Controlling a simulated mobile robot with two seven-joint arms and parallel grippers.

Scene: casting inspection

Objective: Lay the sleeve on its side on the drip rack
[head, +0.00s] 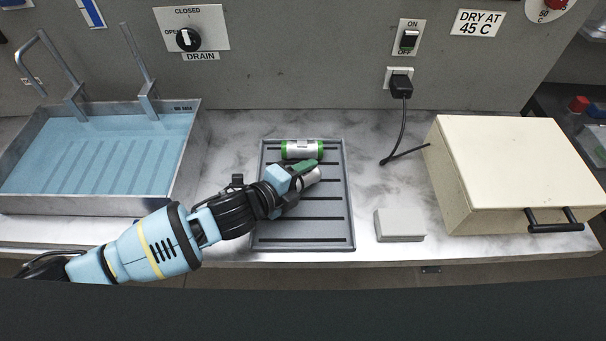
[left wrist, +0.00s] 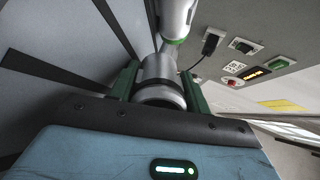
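The drip rack (head: 345,235) is a dark grey ribbed tray on the marble counter, in the middle of the head view. A plain silver sleeve (head: 311,177) is on its side at the rack's upper part; whether it rests on the ribs or is just above them I cannot tell. My left gripper (head: 304,172) reaches in from the left. In the left wrist view, its green fingers (left wrist: 160,88) stand on both sides of the silver sleeve (left wrist: 158,66) and seem to touch it. My right gripper is not in view.
A silver cylinder with green ends (head: 302,149) lies on the rack just behind the sleeve; it also shows in the left wrist view (left wrist: 176,18). A blue-filled tank (head: 190,165) stands left, a grey block (head: 399,225) and a cream box (head: 515,170) right. The rack's front is clear.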

